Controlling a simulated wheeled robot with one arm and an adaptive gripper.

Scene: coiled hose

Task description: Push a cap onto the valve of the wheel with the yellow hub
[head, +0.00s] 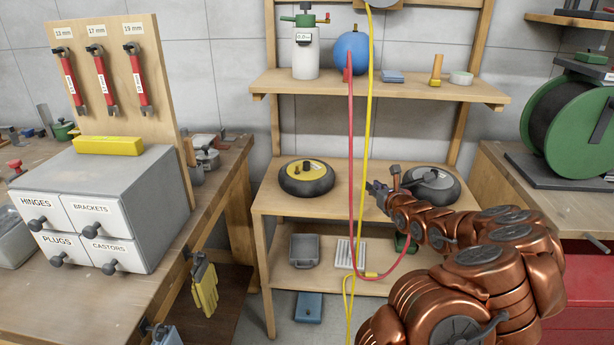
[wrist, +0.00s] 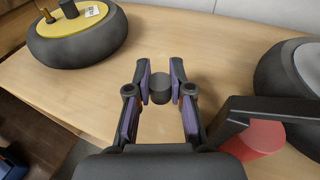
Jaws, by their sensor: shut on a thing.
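The wheel with the yellow hub (head: 322,188) lies flat on the left of the bench top, and its black tyre (wrist: 80,48) shows at upper left in the wrist view. A brass-coloured valve (wrist: 46,17) stands up from its hub, beside a dark round post (wrist: 69,9) and a white label. My gripper (wrist: 160,88) is shut on a small dark cylindrical cap (wrist: 160,92), held between both finger pads. In the head view my gripper (head: 376,194) is right of this wheel and apart from it; the cap is hard to make out there.
A grey-hubbed wheel (head: 432,180) lies to the right, close to my gripper. Red (head: 351,120) and yellow (head: 369,120) hoses hang in front of the bench between the wheels. Bare bench top (wrist: 195,40) lies between the wheels. A shelf (head: 420,90) is above.

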